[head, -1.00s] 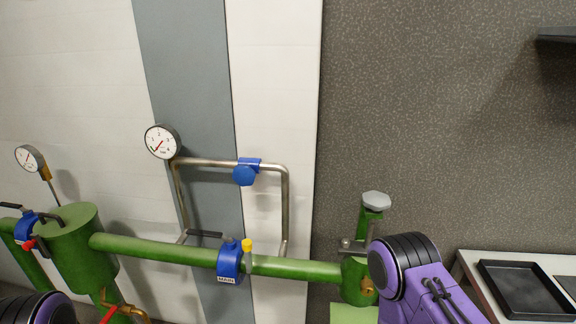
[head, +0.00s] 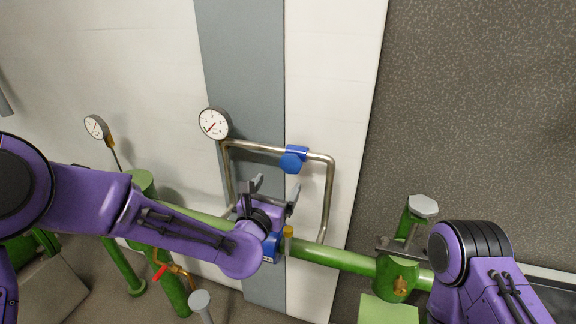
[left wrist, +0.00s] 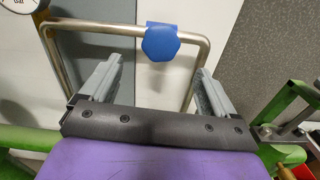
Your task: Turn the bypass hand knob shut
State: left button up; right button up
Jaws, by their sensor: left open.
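The bypass hand knob is a blue faceted knob (head: 292,160) on the top run of a thin metal bypass pipe (head: 328,200). It also shows in the left wrist view (left wrist: 161,43), above and between my fingers. My left gripper (head: 272,190) is open and empty, below and a little left of the knob in the head view, and apart from it. In the left wrist view my left gripper (left wrist: 155,88) has its two grey fingers spread wide, pointing toward the bypass loop. My right gripper is out of view; only my right arm shows at the lower right.
A green main pipe (head: 340,258) runs below the bypass, with a blue valve body (head: 271,247) partly hidden by my left arm and a yellow cap (head: 289,233). A round gauge (head: 214,123) sits at the loop's upper left. A green grey-topped fitting (head: 422,207) stands right.

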aim_at(290, 166)
pick_arm(q)
jog(key=p+x, duration=0.3)
jog(key=x, duration=0.5)
jog(key=shift+w+d, duration=0.2)
jog(key=shift+w, duration=0.1)
jog(key=shift+w+p, duration=0.3)
jog(key=shift+w, duration=0.1)
jog(key=shift+d+f, duration=0.1)
jog(key=c, duration=1.1)
